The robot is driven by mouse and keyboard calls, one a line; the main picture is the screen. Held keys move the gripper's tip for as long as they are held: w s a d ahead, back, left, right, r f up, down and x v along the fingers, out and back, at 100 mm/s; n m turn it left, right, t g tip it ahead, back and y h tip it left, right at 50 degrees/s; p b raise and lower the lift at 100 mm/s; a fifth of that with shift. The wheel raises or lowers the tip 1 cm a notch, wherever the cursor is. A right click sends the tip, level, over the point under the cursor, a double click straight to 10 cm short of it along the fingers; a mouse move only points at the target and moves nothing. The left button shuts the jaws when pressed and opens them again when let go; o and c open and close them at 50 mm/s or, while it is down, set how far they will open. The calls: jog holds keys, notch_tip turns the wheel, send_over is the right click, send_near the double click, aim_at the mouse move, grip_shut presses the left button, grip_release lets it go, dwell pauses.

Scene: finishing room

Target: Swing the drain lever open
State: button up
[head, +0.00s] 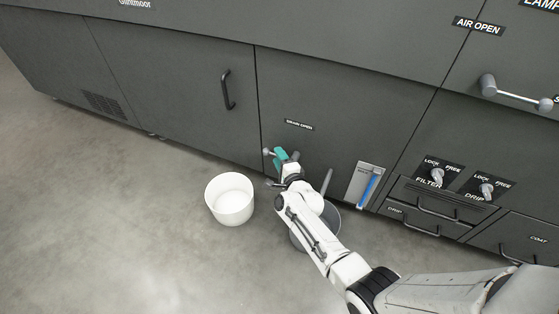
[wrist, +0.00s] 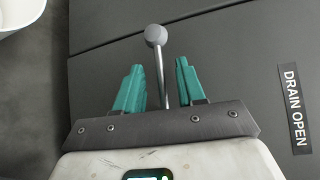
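The drain lever is a thin metal rod (wrist: 161,80) with a grey ball end (wrist: 156,35). In the head view the ball end (head: 266,152) shows low on the dark cabinet front, below the DRAIN OPEN label (head: 299,126). My gripper (wrist: 159,64) has its teal fingers apart, one on each side of the rod, with gaps visible on both sides. The ball sits beyond the fingertips. In the head view my gripper (head: 281,154) is beside the ball end, and my wrist hides the lever's base.
A white bucket (head: 229,207) stands on the floor left of my arm. A grey bucket (head: 332,218) stands partly behind my arm. A blue level gauge (head: 368,188) and a door handle (head: 228,90) are on the cabinet. The floor at left is clear.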

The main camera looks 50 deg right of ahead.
grip_shut()
dwell(0.4)
